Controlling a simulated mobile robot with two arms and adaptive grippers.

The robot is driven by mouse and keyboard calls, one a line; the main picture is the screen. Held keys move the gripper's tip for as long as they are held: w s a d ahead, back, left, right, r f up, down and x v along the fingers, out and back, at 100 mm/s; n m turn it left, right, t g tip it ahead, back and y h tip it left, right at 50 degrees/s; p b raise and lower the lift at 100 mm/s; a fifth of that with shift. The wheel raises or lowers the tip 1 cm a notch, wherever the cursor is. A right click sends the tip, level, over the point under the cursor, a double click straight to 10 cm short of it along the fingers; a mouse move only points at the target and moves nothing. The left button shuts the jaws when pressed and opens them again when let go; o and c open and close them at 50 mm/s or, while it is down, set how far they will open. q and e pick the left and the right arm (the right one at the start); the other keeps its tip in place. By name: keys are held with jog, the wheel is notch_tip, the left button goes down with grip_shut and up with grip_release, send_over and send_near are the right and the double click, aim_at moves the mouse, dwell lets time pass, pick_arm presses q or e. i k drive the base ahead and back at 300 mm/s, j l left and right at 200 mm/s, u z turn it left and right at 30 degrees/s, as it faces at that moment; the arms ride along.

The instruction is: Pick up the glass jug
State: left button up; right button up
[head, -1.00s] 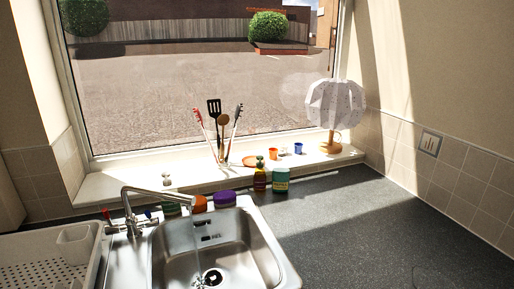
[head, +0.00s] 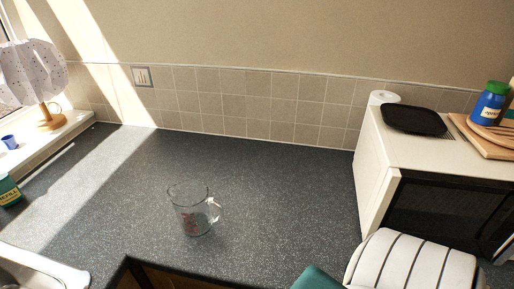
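The glass jug (head: 194,214) stands upright on the dark speckled counter (head: 260,200), left of the middle in the head view. It is clear glass with red markings on its side, and its handle points right. It looks empty. Nothing touches it. Neither of my grippers is in view.
A white microwave (head: 372,180) stands at the right, with a black tray (head: 414,120) on top. The sink edge (head: 40,272) is at lower left. The counter around the jug is clear.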

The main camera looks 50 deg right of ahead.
aim_at(191, 200)
jog(key=z, duration=0.9)
